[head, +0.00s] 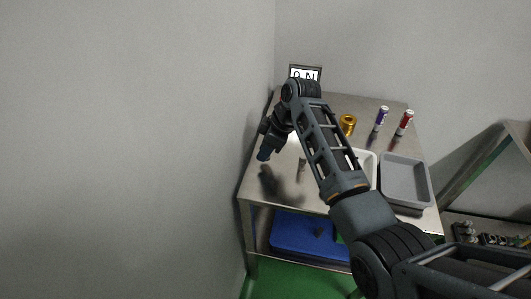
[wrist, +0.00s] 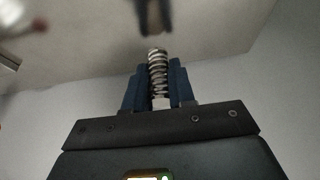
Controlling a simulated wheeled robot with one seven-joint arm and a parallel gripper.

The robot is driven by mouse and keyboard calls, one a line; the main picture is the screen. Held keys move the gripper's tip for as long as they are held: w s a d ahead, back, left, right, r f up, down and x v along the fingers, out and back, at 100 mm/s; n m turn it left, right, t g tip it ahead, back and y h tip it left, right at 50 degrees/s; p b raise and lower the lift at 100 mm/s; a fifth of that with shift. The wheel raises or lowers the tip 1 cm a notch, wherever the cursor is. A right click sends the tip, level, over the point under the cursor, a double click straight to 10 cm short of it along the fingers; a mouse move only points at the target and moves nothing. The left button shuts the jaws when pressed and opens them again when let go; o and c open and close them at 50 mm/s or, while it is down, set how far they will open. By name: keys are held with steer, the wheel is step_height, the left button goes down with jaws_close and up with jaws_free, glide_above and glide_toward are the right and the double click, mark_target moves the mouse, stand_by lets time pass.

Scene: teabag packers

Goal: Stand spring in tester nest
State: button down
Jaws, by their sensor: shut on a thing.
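A coiled metal spring (wrist: 157,68) stands out between the blue fingers of my gripper (wrist: 158,84) in the wrist view. The gripper is shut on it, and the coils reach beyond the fingertips. In the head view my gripper (head: 265,154) is above the left part of the steel table (head: 295,192), pointing down. The spring cannot be made out there. A small display (head: 305,73) with dark characters stands at the table's back left, partly behind my arm. I cannot make out the tester nest.
A gold ringed part (head: 347,125), a purple marker (head: 381,118) and a red marker (head: 404,122) stand at the back right. A grey tray (head: 405,205) and a partly hidden white tray (head: 369,158) are in front. A blue bin (head: 290,236) is below. A wall borders the left.

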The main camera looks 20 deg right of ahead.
steer(key=shift+f, duration=1)
steer(key=shift+f, duration=0.1)
steer(key=c, duration=0.9)
jaws_free()
steer(key=v, duration=1.2)
steer(key=shift+a, duration=0.1)
